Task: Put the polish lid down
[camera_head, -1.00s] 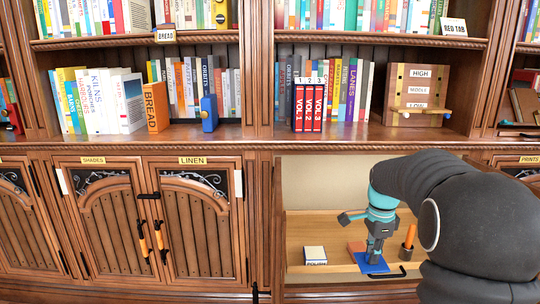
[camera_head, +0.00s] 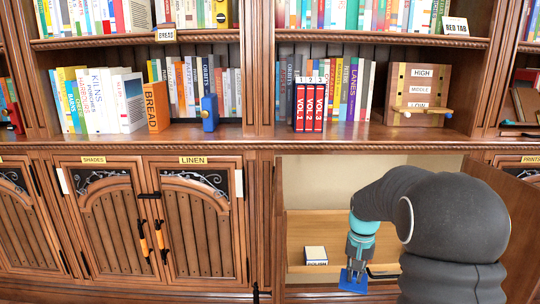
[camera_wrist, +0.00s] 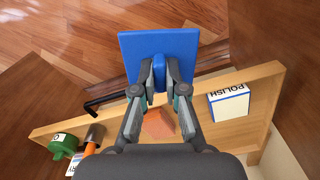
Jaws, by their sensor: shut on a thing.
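My gripper (camera_wrist: 158,82) is shut on the blue polish lid (camera_wrist: 158,50), a flat square plate with a raised grip between the fingers. In the head view the lid (camera_head: 353,282) hangs below my gripper (camera_head: 357,266), at the front edge of the open drawer. In the wrist view it lies past the drawer's front edge, with the wooden floor behind it. The white and blue POLISH box (camera_wrist: 229,104) stands inside the drawer, apart from the lid. It also shows in the head view (camera_head: 316,255), left of my gripper.
The light wooden drawer (camera_wrist: 257,76) has a black bar handle (camera_wrist: 104,103) on its front. It also holds an orange block (camera_wrist: 158,124), a trowel (camera_wrist: 93,136) and a green item (camera_wrist: 63,146). An open cabinet door (camera_head: 510,195) stands at the right.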

